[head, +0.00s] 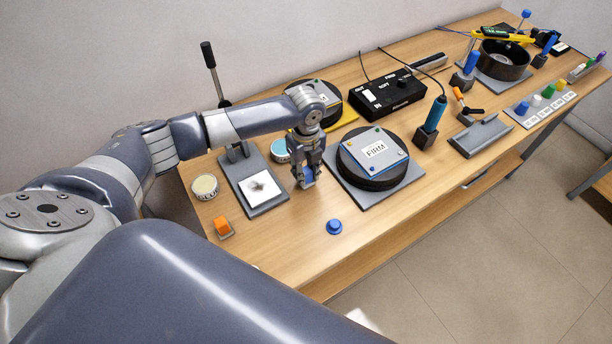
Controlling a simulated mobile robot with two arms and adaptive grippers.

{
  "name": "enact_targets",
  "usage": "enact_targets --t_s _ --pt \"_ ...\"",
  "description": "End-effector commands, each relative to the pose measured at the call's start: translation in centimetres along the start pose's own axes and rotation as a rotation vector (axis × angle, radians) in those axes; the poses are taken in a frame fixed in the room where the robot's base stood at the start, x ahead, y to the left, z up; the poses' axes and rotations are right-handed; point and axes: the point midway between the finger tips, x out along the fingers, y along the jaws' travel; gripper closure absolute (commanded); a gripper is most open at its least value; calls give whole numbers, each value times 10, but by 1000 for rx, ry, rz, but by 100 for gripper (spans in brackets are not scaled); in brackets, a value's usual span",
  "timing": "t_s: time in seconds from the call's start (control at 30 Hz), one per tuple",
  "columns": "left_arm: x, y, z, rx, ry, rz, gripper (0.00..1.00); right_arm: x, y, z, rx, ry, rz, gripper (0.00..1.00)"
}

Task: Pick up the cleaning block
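My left gripper (305,184) points straight down at the table, between a grey press-like stand and a round black pad. A small blue block (307,174) shows between its fingers, low at the table top. It may be the cleaning block, but the fingers cover much of it. I cannot tell whether the fingers press on it or only stand around it. A small orange block (222,226) sits on a grey base at the table's front left, apart from the gripper. My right gripper is not in view.
The round black pad (372,181) carries a plate marked FIRM, close right of the gripper. The lever stand (265,207) is close left. A blue knob (334,227) stands in front. A black control box (388,97) is behind. The table's front strip is mostly clear.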

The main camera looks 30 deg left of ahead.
Motion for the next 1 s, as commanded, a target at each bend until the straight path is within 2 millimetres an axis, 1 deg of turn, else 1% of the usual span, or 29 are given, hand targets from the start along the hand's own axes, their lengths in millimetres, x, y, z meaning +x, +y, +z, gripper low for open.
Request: enact_targets --t_s 0.37,0.53,0.63,0.73,1.0 --pt "-2 0 1 -1 0 -1 99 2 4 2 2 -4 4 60" --pt "-16 -1 1 0 -2 -3 99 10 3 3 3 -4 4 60" --pt "-33 -2 1 1 -2 -7 99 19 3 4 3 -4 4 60" --pt "-34 15 -9 2 0 2 99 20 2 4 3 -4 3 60" --pt "-39 60 -38 2 0 0 99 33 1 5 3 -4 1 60"
